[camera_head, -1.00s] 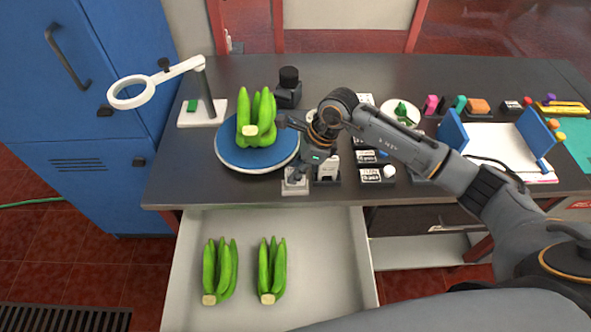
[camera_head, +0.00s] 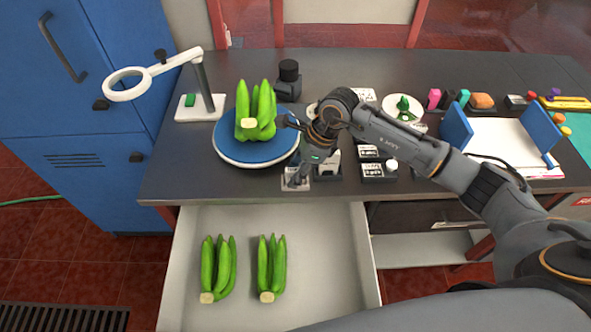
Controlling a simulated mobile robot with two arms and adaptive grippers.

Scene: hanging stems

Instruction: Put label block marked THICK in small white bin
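My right gripper (camera_head: 298,178) points down at the front edge of the dark table, left of the middle. Its fingers are small and dark against a pale labelled block (camera_head: 291,186) under them. I cannot tell whether they are open or shut, or whether they touch it. Several dark blocks with white labels lie to the right, such as one block (camera_head: 371,172) at the front and one behind it (camera_head: 367,152). Their print is too small to read, so I cannot tell which says THICK. I cannot make out a small white bin for certain. My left gripper is out of view.
A blue plate (camera_head: 228,154) holds green bananas (camera_head: 256,112). An open pale drawer (camera_head: 330,260) below holds two banana bunches (camera_head: 218,268). A blue-sided stand (camera_head: 456,127) is at right.

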